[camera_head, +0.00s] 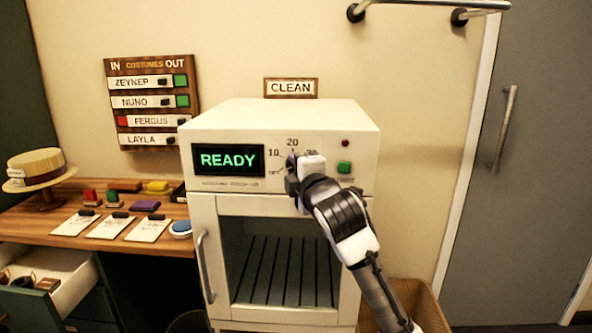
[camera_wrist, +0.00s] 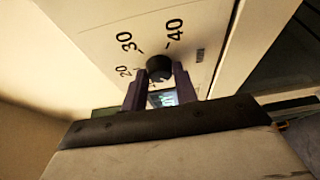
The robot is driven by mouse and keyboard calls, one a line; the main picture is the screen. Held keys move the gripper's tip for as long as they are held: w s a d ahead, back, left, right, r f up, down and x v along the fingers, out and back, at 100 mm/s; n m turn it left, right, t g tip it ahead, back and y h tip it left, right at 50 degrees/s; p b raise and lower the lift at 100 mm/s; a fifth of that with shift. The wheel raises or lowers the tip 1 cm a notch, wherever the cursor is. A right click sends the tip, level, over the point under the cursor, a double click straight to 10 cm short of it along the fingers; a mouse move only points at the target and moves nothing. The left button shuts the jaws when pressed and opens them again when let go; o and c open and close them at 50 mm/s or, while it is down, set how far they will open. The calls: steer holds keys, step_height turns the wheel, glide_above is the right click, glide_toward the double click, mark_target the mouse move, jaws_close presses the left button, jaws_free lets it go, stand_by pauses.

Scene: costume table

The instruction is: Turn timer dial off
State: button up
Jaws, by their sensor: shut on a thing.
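The timer dial (camera_wrist: 159,67) is a dark round knob on the front panel of a cream cabinet (camera_head: 305,116). In the wrist view it sits between the two purple fingers of my gripper (camera_wrist: 160,88), which are shut on it. The marks 20, 30 and -40 show around the dial in the wrist view. In the head view my gripper (camera_head: 292,162) covers the dial, and the marks 10, 20 and OFF show around it. The dial's pointer cannot be made out.
The panel has a display (camera_head: 228,160) reading READY, a green button (camera_head: 344,168) and a small red light (camera_head: 346,142). Below is a window with a slatted rack (camera_head: 285,270) and a door handle (camera_head: 205,265). A wooden table (camera_head: 60,220) with cards stands left, a brown bin (camera_head: 425,305) lower right.

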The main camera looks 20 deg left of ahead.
steer(key=shift+r, duration=0.1)
steer(key=o, duration=1)
steer(key=shift+c, duration=0.2)
steer(key=shift+d, duration=0.1)
steer(key=b+v, duration=0.3)
steer(key=v, duration=1)
steer(key=shift+s, duration=0.35)
steer(key=shift+d, duration=0.1)
